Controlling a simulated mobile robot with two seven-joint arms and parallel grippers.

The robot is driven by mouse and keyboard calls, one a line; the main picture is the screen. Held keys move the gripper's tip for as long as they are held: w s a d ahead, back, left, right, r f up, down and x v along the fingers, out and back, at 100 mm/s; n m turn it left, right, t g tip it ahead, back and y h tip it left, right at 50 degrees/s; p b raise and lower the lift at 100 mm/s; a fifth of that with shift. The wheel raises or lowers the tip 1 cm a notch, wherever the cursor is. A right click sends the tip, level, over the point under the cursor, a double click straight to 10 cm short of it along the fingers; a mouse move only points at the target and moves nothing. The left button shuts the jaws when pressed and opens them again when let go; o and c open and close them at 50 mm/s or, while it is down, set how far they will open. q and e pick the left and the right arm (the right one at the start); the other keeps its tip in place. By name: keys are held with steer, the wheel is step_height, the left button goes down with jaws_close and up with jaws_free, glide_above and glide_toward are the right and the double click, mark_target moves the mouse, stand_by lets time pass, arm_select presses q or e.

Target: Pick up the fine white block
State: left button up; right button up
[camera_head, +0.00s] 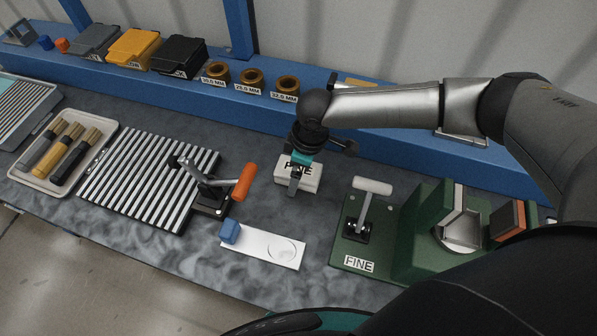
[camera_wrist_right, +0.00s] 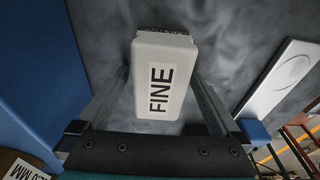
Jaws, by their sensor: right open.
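The fine white block (camera_head: 310,181) lies on the grey work surface near the middle of the bench in the head view, with a dark "FINE" label on top. My right gripper (camera_head: 293,190) is right above the block, pointing down. In the right wrist view its open fingers (camera_wrist_right: 163,95) stand on either side of the block, with gaps visible between them and its sides. The near part of the block is partly covered by the gripper in the head view. My left gripper is not in view.
Left of the block is a toggle clamp with an orange handle (camera_head: 244,181) by a ribbed plate (camera_head: 140,178). In front lies a white plate (camera_head: 272,251) with a blue cube (camera_head: 230,231). A green fixture (camera_head: 410,235) stands at right. Brown rings (camera_head: 250,79) sit on the blue ledge behind.

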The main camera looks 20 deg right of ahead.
steer(key=shift+c, duration=0.2)
steer(key=c, duration=1.5)
